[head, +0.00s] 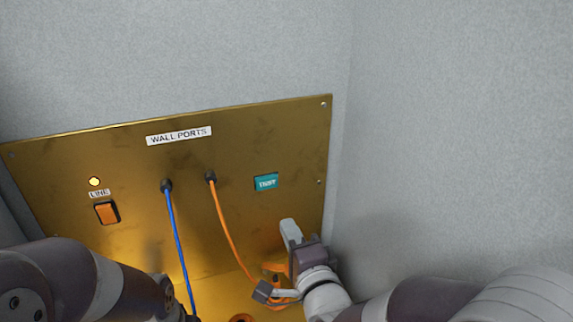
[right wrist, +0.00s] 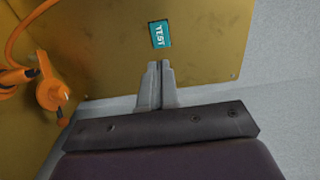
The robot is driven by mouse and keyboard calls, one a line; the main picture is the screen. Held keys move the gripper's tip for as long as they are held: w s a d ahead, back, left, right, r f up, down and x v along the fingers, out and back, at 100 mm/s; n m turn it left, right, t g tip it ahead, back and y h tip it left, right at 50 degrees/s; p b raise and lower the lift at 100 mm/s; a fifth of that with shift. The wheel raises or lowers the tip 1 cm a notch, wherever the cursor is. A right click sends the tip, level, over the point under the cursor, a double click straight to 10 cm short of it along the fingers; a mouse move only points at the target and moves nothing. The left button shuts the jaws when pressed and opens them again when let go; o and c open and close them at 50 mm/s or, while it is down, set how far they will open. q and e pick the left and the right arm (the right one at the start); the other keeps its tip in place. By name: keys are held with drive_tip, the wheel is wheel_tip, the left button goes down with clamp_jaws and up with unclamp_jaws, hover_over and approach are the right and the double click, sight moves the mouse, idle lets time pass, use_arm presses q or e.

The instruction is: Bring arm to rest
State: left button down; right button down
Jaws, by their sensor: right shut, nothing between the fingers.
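My right gripper (head: 290,228) is in front of the lower right part of a brass wall panel (head: 120,230), below the teal TEST label (head: 266,182). In the right wrist view its fingers (right wrist: 156,68) are shut with nothing between them, and they point toward the TEST label (right wrist: 160,34). My left arm (head: 80,280) comes in at the lower left of the head view. Its gripper is not seen clearly there, being cut off by the bottom edge.
A blue cable (head: 178,240) and an orange cable (head: 224,225) hang from two ports in the panel. An orange switch (head: 107,212) sits under a lit lamp (head: 95,182) at left. An orange part (right wrist: 52,94) lies left of my right gripper. A grey wall (head: 450,150) stands at right.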

drive_tip(key=s+f+n+g+h, duration=0.1)
drive_tip(key=s+f+n+g, duration=0.1)
drive_tip(key=f+n+g, duration=0.3)
drive_tip(key=s+f+n+g, duration=0.2)
drive_tip(key=s+f+n, duration=0.1)
drive_tip(key=f+n, duration=0.25)
drive_tip(key=s+d+f+n+g+h, duration=0.2)
drive_tip(key=s+d+f+g, duration=0.1)
drive_tip(key=d, duration=0.5)
drive_tip(key=s+d+f+n+g+h+b, duration=0.1)
drive_tip(key=s+d+f+n+g+h, duration=0.1)
drive_tip(key=s+d+g, duration=0.4)
drive_tip(key=d+f, duration=0.1)
drive_tip(key=d, duration=0.1)
drive_tip(key=shift+s+d+f+h, duration=0.15)
drive_tip(key=shift+s+d+h, duration=0.05)
drive_tip(key=shift+d+h, duration=0.15)
